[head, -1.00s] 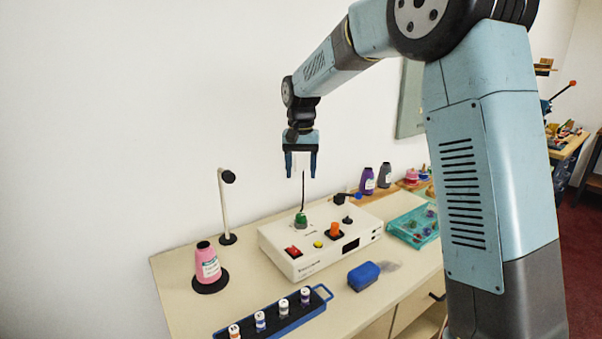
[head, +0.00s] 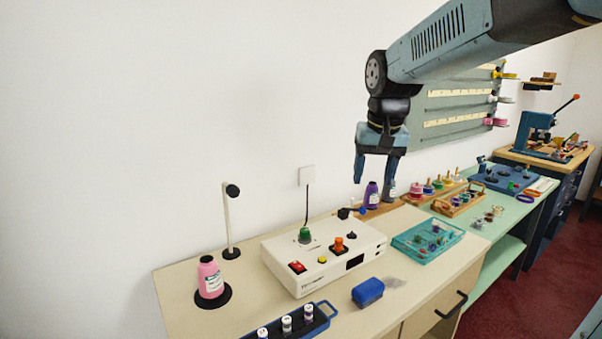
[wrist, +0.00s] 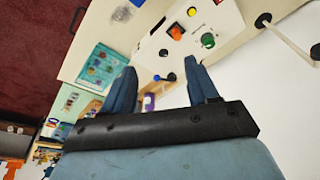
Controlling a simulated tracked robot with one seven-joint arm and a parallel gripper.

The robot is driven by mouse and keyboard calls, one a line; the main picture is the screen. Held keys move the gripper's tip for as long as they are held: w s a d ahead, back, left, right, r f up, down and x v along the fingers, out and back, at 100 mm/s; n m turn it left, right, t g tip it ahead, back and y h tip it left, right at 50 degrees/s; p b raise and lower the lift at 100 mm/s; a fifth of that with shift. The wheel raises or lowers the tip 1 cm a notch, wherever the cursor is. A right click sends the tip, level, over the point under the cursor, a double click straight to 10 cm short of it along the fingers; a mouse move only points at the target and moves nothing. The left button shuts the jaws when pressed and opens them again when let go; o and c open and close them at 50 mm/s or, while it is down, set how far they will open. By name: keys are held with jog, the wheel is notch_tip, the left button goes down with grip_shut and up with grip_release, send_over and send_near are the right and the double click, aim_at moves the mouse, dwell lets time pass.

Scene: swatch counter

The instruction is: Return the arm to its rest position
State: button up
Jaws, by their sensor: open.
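My gripper (head: 374,168) hangs from my arm in the upper right of the head view, fingers pointing down. It is open and empty, well above the counter and in front of the wall. In the wrist view my gripper (wrist: 165,88) shows two blue fingers spread apart with nothing between them. Beyond the fingertips is the white control box (wrist: 180,45) with its coloured knobs. The box also stands on the counter in the head view (head: 310,280), below and left of my gripper.
A pink bottle (head: 209,278), a white lamp-like stand (head: 228,220), a blue block (head: 367,292) and a teal tray (head: 402,243) stand on the counter (head: 185,312). A purple bottle (head: 372,196) is behind, near my fingers in the picture. The air left of my arm is clear.

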jog(key=s+d+f+t, duration=0.1)
jog(key=s+d, duration=0.3)
jog(key=s, duration=0.5)
jog(key=s+d+f+t, duration=0.1)
jog(key=s+d, duration=0.3)
jog(key=s, duration=0.5)
jog(key=shift+s+f+t, duration=0.25)
jog(key=shift+f+t, duration=0.15)
jog(key=shift+f, duration=0.2)
